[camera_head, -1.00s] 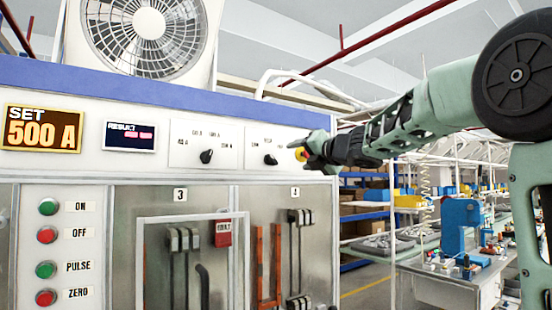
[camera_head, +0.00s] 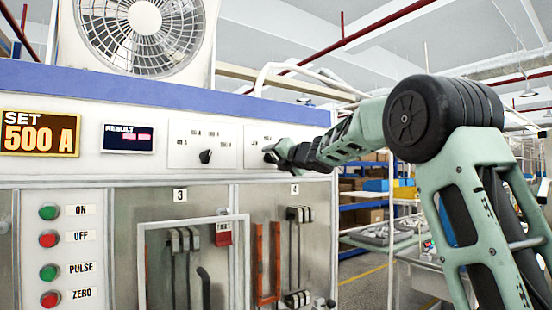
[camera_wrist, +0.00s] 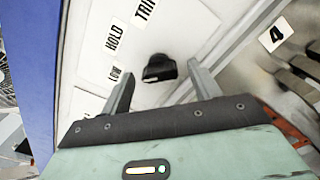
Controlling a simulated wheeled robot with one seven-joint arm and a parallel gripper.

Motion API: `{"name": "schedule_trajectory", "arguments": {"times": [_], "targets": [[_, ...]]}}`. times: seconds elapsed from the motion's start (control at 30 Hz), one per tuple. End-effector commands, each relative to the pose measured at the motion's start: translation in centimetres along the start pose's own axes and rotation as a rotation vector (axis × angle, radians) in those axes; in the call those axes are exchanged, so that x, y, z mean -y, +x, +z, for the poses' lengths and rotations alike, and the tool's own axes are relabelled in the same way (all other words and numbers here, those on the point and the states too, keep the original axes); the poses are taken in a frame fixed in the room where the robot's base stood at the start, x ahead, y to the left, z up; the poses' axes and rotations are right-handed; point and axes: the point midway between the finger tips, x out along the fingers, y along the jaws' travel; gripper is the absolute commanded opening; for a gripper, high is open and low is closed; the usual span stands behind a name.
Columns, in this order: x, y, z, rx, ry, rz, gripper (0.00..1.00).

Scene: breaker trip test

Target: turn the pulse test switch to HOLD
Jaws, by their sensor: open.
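The pulse test switch (camera_wrist: 159,68) is a black knob on a white plate. In the wrist view it sits between and just beyond the tips of my open gripper (camera_wrist: 158,82), apart from both fingers. Labels LOW, HOLD (camera_wrist: 116,37) and one partly cut off, starting TRI, stand beside it. I cannot tell for sure which label the knob points to. In the head view my gripper (camera_head: 275,153) is at the right-hand switch plate (camera_head: 257,135) and hides most of that knob.
Another black selector knob (camera_head: 206,156) is on the plate to the left. The panel has a SET 500 A display (camera_head: 40,133), a RESULT display (camera_head: 128,137) and several red and green buttons. Below are glazed bays with levers and a red tag (camera_head: 223,234).

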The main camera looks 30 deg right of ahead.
Motion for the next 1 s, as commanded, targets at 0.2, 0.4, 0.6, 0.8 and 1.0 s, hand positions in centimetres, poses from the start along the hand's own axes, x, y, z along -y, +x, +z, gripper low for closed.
{"name": "schedule_trajectory", "arguments": {"times": [0.2, 0.4, 0.6, 0.8, 1.0], "targets": [[-0.01, -0.04, 0.01, 0.000, 0.000, 0.000, 0.26], [0.00, -0.05, 0.02, 0.000, 0.003, 0.000, 0.17], [-0.03, -0.06, 0.07, 0.000, 0.042, 0.000, 0.17], [-0.06, -0.06, 0.11, 0.000, 0.155, -0.001, 0.17], [-0.07, -0.06, 0.13, 0.000, 0.320, -0.001, 0.17]]}}
